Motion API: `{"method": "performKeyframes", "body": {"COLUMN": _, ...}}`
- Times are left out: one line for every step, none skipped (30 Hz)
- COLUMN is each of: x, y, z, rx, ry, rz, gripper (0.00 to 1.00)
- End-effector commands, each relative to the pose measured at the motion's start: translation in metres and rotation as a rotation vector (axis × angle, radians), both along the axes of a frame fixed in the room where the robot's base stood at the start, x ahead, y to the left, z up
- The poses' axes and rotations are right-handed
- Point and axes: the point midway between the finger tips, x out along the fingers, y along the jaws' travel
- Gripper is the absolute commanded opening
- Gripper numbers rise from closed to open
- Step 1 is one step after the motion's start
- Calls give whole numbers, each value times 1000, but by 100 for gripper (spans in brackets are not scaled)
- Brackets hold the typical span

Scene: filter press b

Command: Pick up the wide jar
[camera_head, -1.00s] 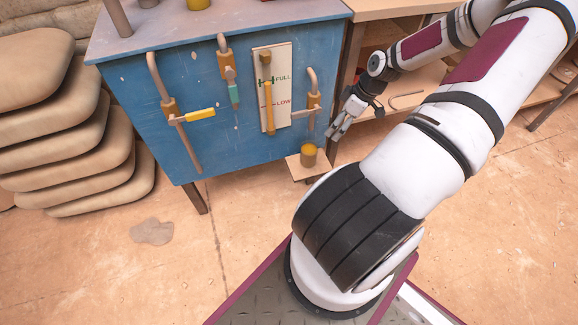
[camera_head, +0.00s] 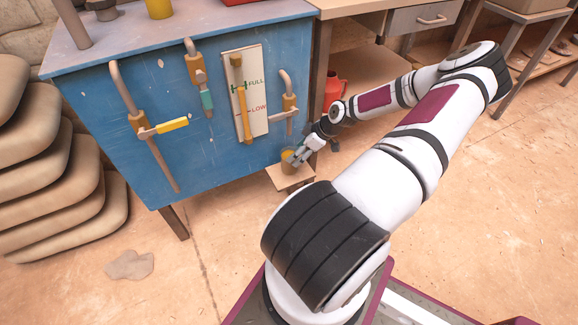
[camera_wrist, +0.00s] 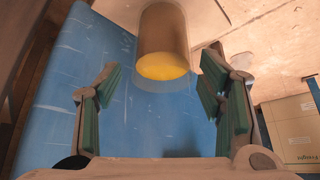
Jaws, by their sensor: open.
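The wide jar (camera_head: 287,162) stands on a small wooden shelf (camera_head: 291,179) at the lower right of the blue tank (camera_head: 170,130). It is brownish with yellow showing inside its upper end. In the wrist view the jar (camera_wrist: 163,30) is at top centre, ahead of and between my two green-padded fingers. My gripper (camera_head: 297,157) is open beside the jar, at its right in the head view, and partly overlaps it there. The wrist view shows the open gripper (camera_wrist: 160,85) with nothing held. I cannot tell whether a finger touches the jar.
A pipe with a valve (camera_head: 288,103) is on the tank face just above the jar. A level gauge board (camera_head: 257,90) is left of it. A red can (camera_head: 334,90) is behind my arm, under a wooden bench. A cardboard box (camera_wrist: 296,128) shows at right.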

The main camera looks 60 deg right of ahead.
Motion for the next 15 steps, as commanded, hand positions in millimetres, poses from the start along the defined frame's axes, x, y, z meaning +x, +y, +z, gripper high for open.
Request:
{"method": "performKeyframes", "body": {"x": 1, "y": 0, "z": -2, "rx": -1, "ry": 0, "rz": 1, "gripper": 62}}
{"method": "performKeyframes", "body": {"x": 3, "y": 1, "z": -4, "rx": -1, "ry": 0, "rz": 1, "gripper": 62}}
{"method": "performKeyframes", "body": {"x": 5, "y": 2, "z": -6, "rx": -1, "ry": 0, "rz": 1, "gripper": 62}}
{"method": "performKeyframes", "body": {"x": 7, "y": 3, "z": -9, "rx": 1, "ry": -1, "rz": 1, "gripper": 62}}
{"method": "performKeyframes", "body": {"x": 9, "y": 4, "z": -13, "rx": 1, "ry": -1, "rz": 1, "gripper": 62}}
{"method": "performKeyframes", "body": {"x": 13, "y": 5, "z": -18, "rx": 0, "ry": -1, "rz": 2, "gripper": 62}}
{"method": "performKeyframes", "body": {"x": 15, "y": 6, "z": -21, "rx": 0, "ry": 0, "rz": 2, "gripper": 62}}
{"method": "performKeyframes", "body": {"x": 18, "y": 8, "z": -25, "rx": 1, "ry": 0, "rz": 2, "gripper": 62}}
{"method": "performKeyframes", "body": {"x": 21, "y": 9, "z": -29, "rx": 1, "ry": 0, "rz": 3, "gripper": 62}}
{"method": "performKeyframes", "body": {"x": 23, "y": 10, "z": -33, "rx": 2, "ry": 0, "rz": 1, "gripper": 62}}
{"method": "performKeyframes", "body": {"x": 25, "y": 10, "z": -36, "rx": 1, "ry": 0, "rz": 1, "gripper": 62}}
{"method": "performKeyframes", "body": {"x": 27, "y": 10, "z": -39, "rx": 0, "ry": 0, "rz": 0, "gripper": 62}}
{"method": "performKeyframes", "body": {"x": 28, "y": 10, "z": -41, "rx": 0, "ry": 0, "rz": 0, "gripper": 62}}
{"method": "performKeyframes", "body": {"x": 29, "y": 10, "z": -42, "rx": 0, "ry": 0, "rz": 0, "gripper": 62}}
{"method": "performKeyframes", "body": {"x": 30, "y": 11, "z": -43, "rx": 0, "ry": 0, "rz": 0, "gripper": 62}}
